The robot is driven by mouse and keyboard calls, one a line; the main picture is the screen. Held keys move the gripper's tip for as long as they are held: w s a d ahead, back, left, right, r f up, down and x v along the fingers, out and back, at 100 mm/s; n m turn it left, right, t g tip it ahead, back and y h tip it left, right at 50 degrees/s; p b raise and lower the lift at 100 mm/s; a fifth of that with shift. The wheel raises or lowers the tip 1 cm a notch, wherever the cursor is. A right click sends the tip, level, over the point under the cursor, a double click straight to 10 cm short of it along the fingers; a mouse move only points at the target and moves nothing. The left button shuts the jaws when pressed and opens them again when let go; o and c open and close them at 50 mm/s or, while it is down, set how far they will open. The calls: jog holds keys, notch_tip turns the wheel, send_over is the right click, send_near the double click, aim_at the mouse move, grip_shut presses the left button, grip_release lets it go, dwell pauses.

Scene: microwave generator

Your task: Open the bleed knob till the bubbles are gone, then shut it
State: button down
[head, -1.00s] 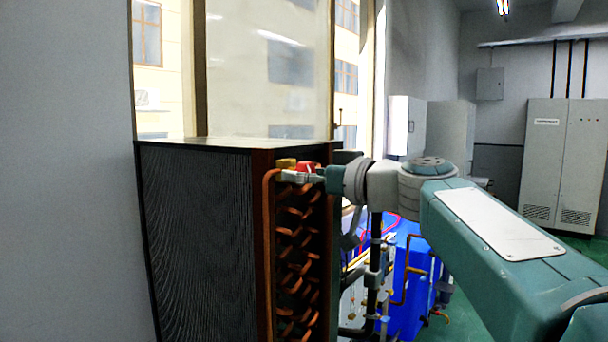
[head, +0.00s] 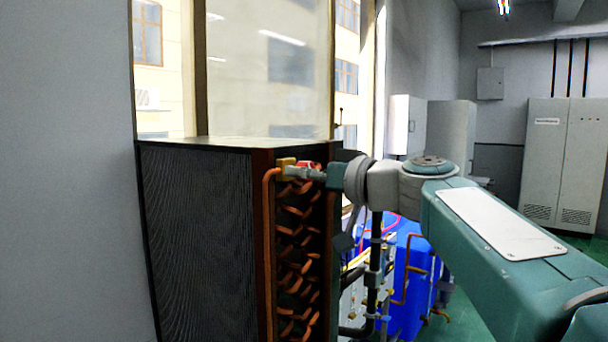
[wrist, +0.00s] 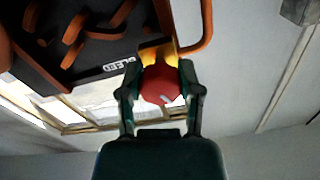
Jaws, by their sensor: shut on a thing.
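The red bleed knob (wrist: 162,84) sits between my gripper's two fingers in the wrist view, with a short pale mark on its face. My gripper (wrist: 161,76) is shut on it from both sides. A yellow fitting (wrist: 154,54) is behind the knob, next to a "BLEED" label (wrist: 120,65). In the head view, my gripper (head: 304,173) reaches the top of the coil's pipe side, where a bit of the red knob (head: 308,164) and the yellow fitting (head: 285,162) show. I see no bubbles in either view.
The finned coil block (head: 200,230) stands at the left, with several copper bends (head: 295,240) down its side below my gripper. A blue unit (head: 408,270) with pipes is behind my arm. Grey cabinets (head: 560,165) stand far back right.

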jog(key=m, duration=2.2)
jog(key=shift+f, duration=0.1)
jog(key=shift+w+m, duration=0.1)
jog(key=shift+m, duration=0.2)
jog(key=shift+c, duration=1.3)
grip_release()
